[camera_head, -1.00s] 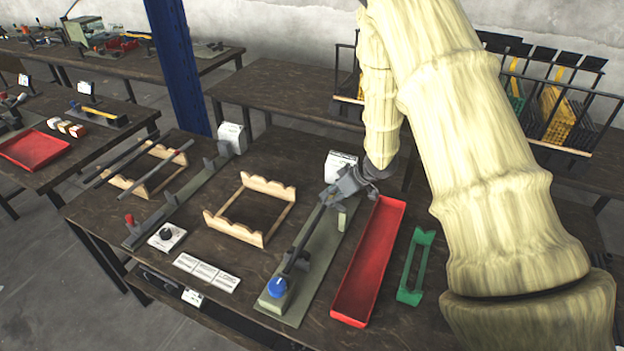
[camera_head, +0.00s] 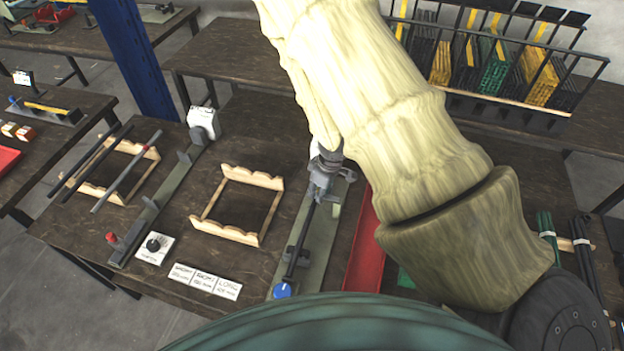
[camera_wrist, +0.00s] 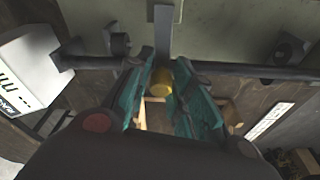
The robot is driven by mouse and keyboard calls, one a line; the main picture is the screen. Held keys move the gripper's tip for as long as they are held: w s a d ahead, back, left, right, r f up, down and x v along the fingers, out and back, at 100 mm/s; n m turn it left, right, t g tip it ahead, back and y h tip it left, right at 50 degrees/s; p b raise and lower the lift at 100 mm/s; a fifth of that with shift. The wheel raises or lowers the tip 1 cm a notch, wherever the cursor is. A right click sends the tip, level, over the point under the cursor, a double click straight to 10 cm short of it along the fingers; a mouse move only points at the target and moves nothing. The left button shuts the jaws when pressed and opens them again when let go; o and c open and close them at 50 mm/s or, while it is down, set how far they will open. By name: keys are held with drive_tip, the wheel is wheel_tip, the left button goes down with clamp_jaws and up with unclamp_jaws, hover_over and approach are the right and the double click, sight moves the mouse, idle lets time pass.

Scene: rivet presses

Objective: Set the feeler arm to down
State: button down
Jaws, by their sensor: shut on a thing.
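The station with a grey-green base plate (camera_head: 318,252) stands in the head view's middle, with a dark rod (camera_head: 301,240) lying along it and a blue knob (camera_head: 282,291) at its near end. My gripper (camera_head: 326,180) is at its far end. In the wrist view, my gripper (camera_wrist: 162,88) has its teal-padded fingers closed around a yellow tip (camera_wrist: 161,79). A grey strip (camera_wrist: 163,22) lines up with this tip and looks like the feeler arm; their join is hidden where the rod crosses. The arm's exact tilt cannot be told.
A red tray (camera_head: 365,245) lies right of the station, partly behind my arm. A wooden cradle (camera_head: 238,205) and white labels (camera_head: 205,280) lie to its left. A second rod station (camera_head: 165,195) is farther left. A blue post (camera_head: 130,60) and rack (camera_head: 500,65) stand behind.

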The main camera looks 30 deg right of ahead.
drive_tip(key=shift+s+f, duration=0.15)
drive_tip(key=shift+s, duration=0.05)
drive_tip(key=c, duration=1.5)
unclamp_jaws()
drive_tip(key=shift+o, duration=0.8)
drive_tip(key=shift+w, duration=0.15)
drive_tip(key=shift+d+r, duration=0.1)
drive_tip(key=shift+r, duration=0.6)
wheel_tip(320, 180, up, 10)
drive_tip(key=s, duration=0.1)
drive_tip(key=shift+s+d+r, duration=0.25)
drive_tip(key=shift+s+d, duration=0.1)
drive_tip(key=shift+s, duration=0.05)
